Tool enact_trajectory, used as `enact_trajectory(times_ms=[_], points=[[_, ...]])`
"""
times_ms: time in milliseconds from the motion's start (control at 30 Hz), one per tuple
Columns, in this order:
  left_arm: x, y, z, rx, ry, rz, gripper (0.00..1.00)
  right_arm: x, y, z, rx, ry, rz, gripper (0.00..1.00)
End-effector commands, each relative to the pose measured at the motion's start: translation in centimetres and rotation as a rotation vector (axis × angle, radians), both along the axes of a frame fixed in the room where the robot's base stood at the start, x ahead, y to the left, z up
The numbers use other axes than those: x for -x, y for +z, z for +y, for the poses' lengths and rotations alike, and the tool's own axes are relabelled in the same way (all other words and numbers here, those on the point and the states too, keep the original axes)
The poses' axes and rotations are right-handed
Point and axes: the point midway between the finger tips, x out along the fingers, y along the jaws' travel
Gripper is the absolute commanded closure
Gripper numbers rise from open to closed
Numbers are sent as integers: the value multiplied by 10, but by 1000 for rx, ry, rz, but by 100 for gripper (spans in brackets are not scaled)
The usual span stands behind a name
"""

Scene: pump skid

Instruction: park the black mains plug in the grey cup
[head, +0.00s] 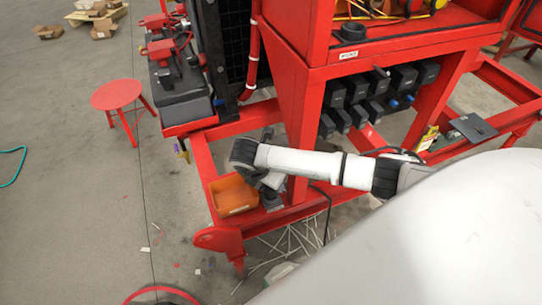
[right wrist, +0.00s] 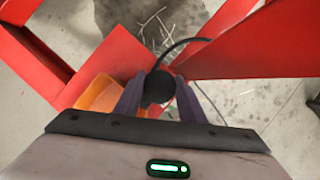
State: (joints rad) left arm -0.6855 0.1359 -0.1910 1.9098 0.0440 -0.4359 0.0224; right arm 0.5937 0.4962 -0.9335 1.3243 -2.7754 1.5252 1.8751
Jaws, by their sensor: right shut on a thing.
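The black mains plug (right wrist: 157,87) is between the fingers of my right gripper (right wrist: 158,98) in the right wrist view, with a black cable curving away up and right. In the head view my right gripper (head: 271,197) hangs over the red lower frame, beside the orange bin, and hides the plug. The cable (head: 327,215) drops behind my arm there. My left gripper is not in view.
The orange bin (head: 230,195) sits on the red frame left of my right gripper and also shows in the right wrist view (right wrist: 98,95). A red cabinet post (head: 305,130) rises just behind. Black boxes (head: 362,92) hang under the cabinet. Pale strips litter the floor.

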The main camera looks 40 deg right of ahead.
Motion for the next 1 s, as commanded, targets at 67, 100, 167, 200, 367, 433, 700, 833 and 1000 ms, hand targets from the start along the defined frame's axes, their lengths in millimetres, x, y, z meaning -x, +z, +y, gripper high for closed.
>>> enact_trajectory(times_ms=[67, 100, 167, 200, 367, 433, 700, 833, 1000], points=[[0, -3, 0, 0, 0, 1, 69, 0, -2, 0, 0, 0, -1, 90], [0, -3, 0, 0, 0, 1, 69, 0, -3, 0, 0, 0, -1, 90], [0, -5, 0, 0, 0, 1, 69, 0, -4, 0, 0, 0, -1, 90], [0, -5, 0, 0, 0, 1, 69, 0, -5, 0, 0, 0, -1, 90], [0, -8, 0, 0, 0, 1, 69, 0, -8, 0, 0, 0, -1, 90], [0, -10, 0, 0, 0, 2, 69, 0, -10, 0, 0, 0, -1, 90], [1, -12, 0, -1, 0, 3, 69, 0, -12, 1, -2, 1, 1, 90], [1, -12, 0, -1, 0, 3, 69, 1, -13, 1, -3, 2, 2, 54], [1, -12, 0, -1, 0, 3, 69, 1, -12, 1, -2, 1, 1, 42]])
